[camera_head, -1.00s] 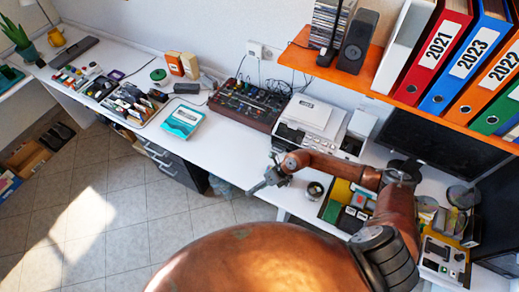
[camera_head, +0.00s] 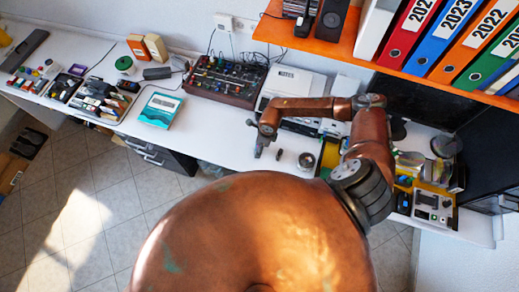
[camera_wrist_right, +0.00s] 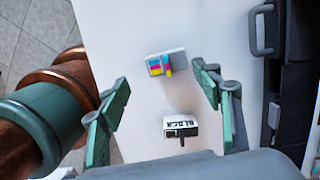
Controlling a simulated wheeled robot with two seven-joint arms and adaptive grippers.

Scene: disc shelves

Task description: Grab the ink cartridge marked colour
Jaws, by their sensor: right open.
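In the right wrist view a small grey cartridge with cyan, magenta and yellow marks (camera_wrist_right: 166,63) lies on the white desktop, between and just beyond my open fingers. A second cartridge with a white label and dark lettering (camera_wrist_right: 181,126) stands closer to the wrist; its lettering is hard to read. My right gripper (camera_wrist_right: 163,80) is open and empty, with one green finger on each side. In the head view my right gripper (camera_head: 262,145) hangs over the front of the desk. A small dark item (camera_head: 279,154) sits beside it, too small to identify. My left gripper is out of view.
A teal box (camera_head: 160,109) lies to the left, with bare desk (camera_head: 215,130) between. An orange shelf (camera_head: 345,45) with binders overhangs the back right.

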